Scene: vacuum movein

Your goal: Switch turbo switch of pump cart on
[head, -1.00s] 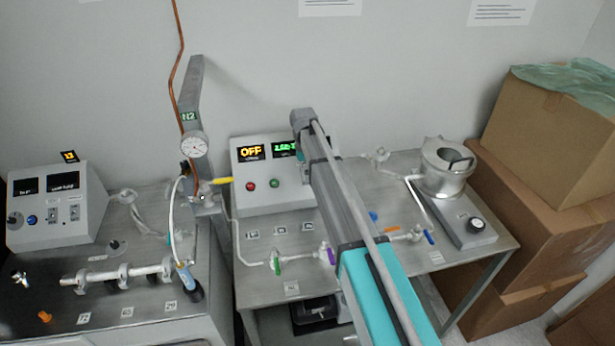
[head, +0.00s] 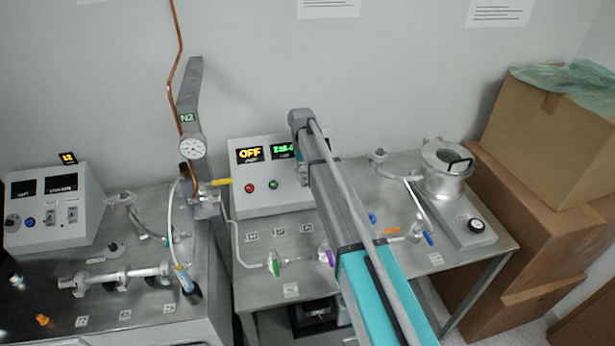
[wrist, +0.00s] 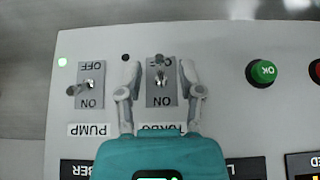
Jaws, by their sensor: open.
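In the wrist view, which shows the panel upside down, the turbo switch (wrist: 160,72) is a small metal toggle on a grey plate marked OFF and ON. Its lever leans toward the OFF mark. The small lamp beside it (wrist: 125,57) is dark. My gripper (wrist: 158,68) is open, with one finger on each side of the turbo toggle; contact cannot be told. Its body partly covers the TURBO label. In the head view, the pump cart's console (head: 262,200) stands on the metal table, and my arm hides its switch side and my fingertips.
The PUMP switch (wrist: 88,86) sits beside the turbo switch, with a lit green lamp (wrist: 62,62). A green OK button (wrist: 262,73) is on the other side. Pipework with coloured valves (head: 275,262) lies in front of the console. Cardboard boxes (head: 540,220) stand at the right.

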